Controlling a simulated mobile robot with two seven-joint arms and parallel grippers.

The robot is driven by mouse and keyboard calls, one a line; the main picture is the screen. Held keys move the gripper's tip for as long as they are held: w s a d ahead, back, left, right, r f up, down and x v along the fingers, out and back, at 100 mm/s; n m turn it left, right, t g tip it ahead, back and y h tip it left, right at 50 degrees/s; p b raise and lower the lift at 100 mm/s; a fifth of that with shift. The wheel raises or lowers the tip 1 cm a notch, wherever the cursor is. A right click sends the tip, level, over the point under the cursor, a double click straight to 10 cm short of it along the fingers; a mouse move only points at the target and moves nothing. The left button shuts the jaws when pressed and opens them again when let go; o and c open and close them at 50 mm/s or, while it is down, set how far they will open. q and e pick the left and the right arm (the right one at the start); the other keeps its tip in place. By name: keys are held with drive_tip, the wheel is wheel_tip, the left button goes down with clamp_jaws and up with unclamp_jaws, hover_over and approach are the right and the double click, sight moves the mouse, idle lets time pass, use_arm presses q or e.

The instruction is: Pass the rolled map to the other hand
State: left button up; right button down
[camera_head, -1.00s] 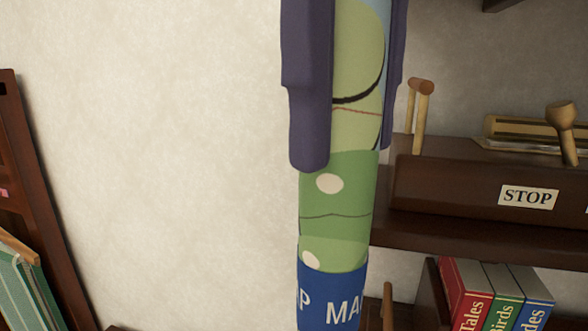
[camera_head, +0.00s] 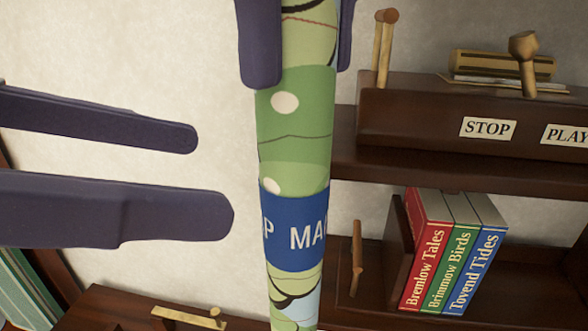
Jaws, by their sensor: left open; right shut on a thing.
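The rolled map (camera_head: 296,130) hangs upright in the middle of the view, green and cream with a blue band lettered in white. Its top and bottom ends are outside the picture. My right gripper (camera_head: 300,40) is shut on the map's upper part, one dark finger on each side. My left gripper (camera_head: 212,178) comes in from the left with two dark fingers, one above the other, spread apart and empty. Its fingertips point at the map near the blue band, with a gap between them and the map.
A dark shelf (camera_head: 440,172) stands behind at right, with a wooden box labelled STOP (camera_head: 420,110). Below are upright books (camera_head: 450,255). A dark wooden surface (camera_head: 130,308) lies at lower left, and another shelf unit is at the left edge.

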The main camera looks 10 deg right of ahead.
sight(326, 188)
use_arm(q)
drive_tip(key=x, duration=1.1)
drive_tip(key=shift+d, duration=0.25)
drive_tip(key=shift+f, duration=0.15)
drive_tip(key=shift+c, duration=0.2)
drive_tip(key=shift+s+d, duration=0.1)
clamp_jaws()
use_arm(e)
drive_tip(key=shift+c, duration=1.3)
unclamp_jaws()
